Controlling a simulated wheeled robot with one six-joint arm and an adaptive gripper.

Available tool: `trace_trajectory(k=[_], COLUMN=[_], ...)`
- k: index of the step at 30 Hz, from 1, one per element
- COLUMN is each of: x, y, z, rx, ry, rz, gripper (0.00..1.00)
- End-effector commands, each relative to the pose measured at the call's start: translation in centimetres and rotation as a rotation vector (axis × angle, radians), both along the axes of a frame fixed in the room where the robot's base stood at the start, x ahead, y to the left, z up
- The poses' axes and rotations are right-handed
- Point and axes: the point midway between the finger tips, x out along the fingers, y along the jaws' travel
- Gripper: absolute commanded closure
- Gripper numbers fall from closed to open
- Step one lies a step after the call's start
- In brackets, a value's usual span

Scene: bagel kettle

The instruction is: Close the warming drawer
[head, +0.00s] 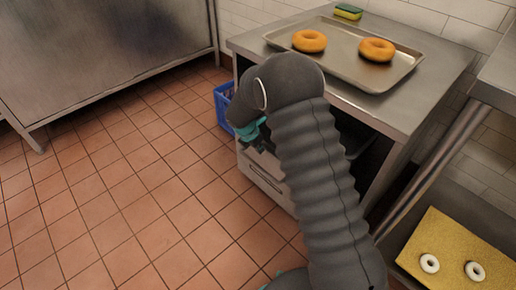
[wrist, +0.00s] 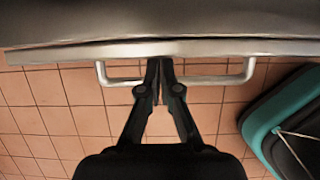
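The warming drawer (head: 266,186) is low under the steel counter, its front partly hidden by my arm in the head view. In the wrist view its front (wrist: 60,54) is a pale strip with a thin dark gap behind it, so it looks slightly open. The metal handle (wrist: 215,81) sticks out from that front. My gripper (wrist: 160,65) has its two dark fingers together at the middle of the handle, crossing the bar, tips close to the drawer front. I cannot tell whether they touch. In the head view my gripper (head: 255,135) is mostly hidden.
A tray (head: 345,68) with two bagels (head: 309,41) and a sponge (head: 348,12) are on the counter (head: 255,45). A blue crate (head: 222,103) stands beside it. A yellow board (head: 450,250) with two white rings is at lower right. The tiled floor at left is clear.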

Motion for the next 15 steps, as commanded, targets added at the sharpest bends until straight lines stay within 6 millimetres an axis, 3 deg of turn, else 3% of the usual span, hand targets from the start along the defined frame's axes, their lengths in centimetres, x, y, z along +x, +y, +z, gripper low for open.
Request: trace_trajectory(k=[8, 15], x=[0.3, -1.9], y=[-0.5, 2.2], z=[0.1, 0.2], rx=[-0.002, 0.000], ry=[-0.007, -0.004], rz=[-0.008, -0.008], gripper=[1.00, 1.00])
